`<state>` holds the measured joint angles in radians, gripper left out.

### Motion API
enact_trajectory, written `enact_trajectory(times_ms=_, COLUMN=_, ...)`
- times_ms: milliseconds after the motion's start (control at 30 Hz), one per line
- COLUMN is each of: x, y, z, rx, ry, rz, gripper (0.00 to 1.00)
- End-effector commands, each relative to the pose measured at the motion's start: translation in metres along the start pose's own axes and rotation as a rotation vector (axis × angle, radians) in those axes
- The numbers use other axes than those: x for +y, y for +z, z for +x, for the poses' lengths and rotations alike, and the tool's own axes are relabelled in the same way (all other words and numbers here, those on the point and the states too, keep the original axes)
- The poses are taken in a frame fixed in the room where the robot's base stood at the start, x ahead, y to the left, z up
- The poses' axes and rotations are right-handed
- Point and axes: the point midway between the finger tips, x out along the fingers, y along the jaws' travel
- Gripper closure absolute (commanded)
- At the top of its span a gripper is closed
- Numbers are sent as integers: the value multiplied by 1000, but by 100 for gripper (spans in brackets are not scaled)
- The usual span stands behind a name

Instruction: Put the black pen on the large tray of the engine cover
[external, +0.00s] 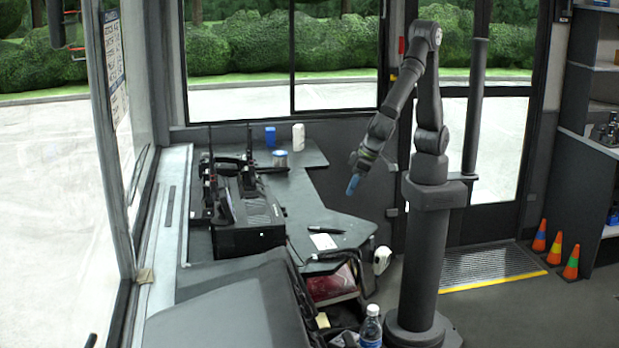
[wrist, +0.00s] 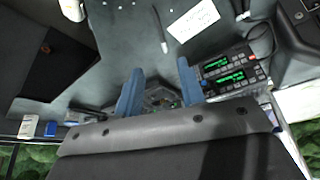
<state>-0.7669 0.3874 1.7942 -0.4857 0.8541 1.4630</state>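The black pen (external: 326,229) lies on the dark desk, beside a white note (external: 323,241). In the wrist view a thin dark item (wrist: 159,24) with a pale end lies near the white note (wrist: 192,20); I cannot tell for sure that it is the pen. My gripper (external: 353,185) hangs in the air above and to the right of the pen, blue fingertips pointing down. In the wrist view my gripper (wrist: 159,88) has its two blue fingers apart, with nothing between them. A large dark cover (external: 215,315) fills the lower left foreground; I cannot clearly make out its tray.
A black radio box (external: 248,225) with upright antennas stands on the desk left of the pen. A blue box (external: 270,137), a white bottle (external: 298,137) and a can (external: 280,159) stand behind. A water bottle (external: 371,327) is at the bottom. Devices with green displays (wrist: 230,70) show in the wrist view.

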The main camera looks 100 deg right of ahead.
Motion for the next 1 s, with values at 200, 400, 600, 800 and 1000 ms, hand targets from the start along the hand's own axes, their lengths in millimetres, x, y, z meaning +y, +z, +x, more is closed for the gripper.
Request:
enact_trajectory(times_ms=200, x=2, y=0, z=48, rx=-4, ry=7, rz=0, gripper=64)
enact_trajectory(times_ms=400, x=1, y=0, z=84, rx=-4, ry=5, rz=0, gripper=64)
enact_trajectory(times_ms=600, x=1, y=-1, z=102, rx=-2, ry=3, rz=1, gripper=64)
enact_trajectory(times_ms=800, x=1, y=-1, z=116, rx=-4, ry=4, rz=1, gripper=64)
enact_trajectory(times_ms=1000, x=2, y=-2, z=144, rx=-4, ry=5, rz=1, gripper=64)
